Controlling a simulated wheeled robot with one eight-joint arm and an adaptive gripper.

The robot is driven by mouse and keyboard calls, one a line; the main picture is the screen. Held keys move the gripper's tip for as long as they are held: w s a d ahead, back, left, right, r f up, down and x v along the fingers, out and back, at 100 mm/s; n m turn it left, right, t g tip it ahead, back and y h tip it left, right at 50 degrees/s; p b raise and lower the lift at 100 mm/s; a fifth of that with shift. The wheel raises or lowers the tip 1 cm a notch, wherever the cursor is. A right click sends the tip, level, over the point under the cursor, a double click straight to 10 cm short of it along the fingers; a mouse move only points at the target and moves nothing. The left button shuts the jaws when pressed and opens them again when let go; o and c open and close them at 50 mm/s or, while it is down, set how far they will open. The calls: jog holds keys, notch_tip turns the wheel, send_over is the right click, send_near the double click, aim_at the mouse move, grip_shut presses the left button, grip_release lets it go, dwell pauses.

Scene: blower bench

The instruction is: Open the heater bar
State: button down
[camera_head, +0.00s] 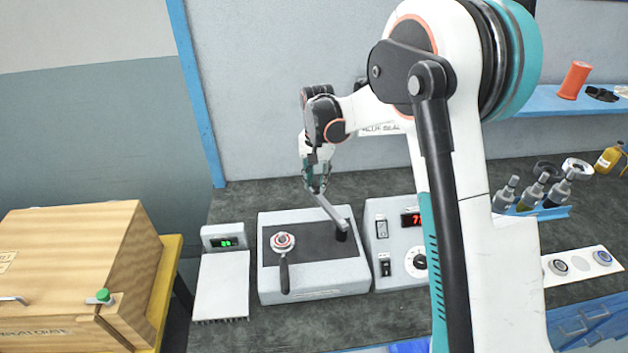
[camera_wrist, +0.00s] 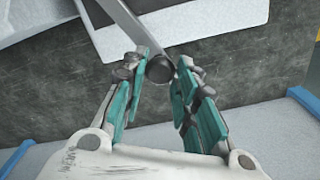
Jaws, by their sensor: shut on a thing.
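The heater bar (camera_head: 331,214) is a flat grey bar running from a black post (camera_head: 342,234) on the right of a grey machine (camera_head: 315,279) with a dark top plate. It slants up and left to my gripper (camera_head: 317,184). In the wrist view the bar (camera_wrist: 122,21) ends in a dark round knob (camera_wrist: 160,69) between the two fingers of my gripper (camera_wrist: 161,72). My gripper is shut on this knob. A round red-and-white hub with a black lever (camera_head: 283,265) sits on the left of the dark plate.
A small unit with a green display (camera_head: 224,242) stands left of the machine. A control panel (camera_head: 384,247) with red digits and switches stands right. A wooden crate (camera_head: 75,265) is at far left. Bottles (camera_head: 530,192) stand at the right; the wall is behind.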

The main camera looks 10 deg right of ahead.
dwell(0.3)
jog(key=c, duration=1.2)
grip_release()
jog(key=shift+c, duration=0.2)
notch_tip(320, 180, up, 12)
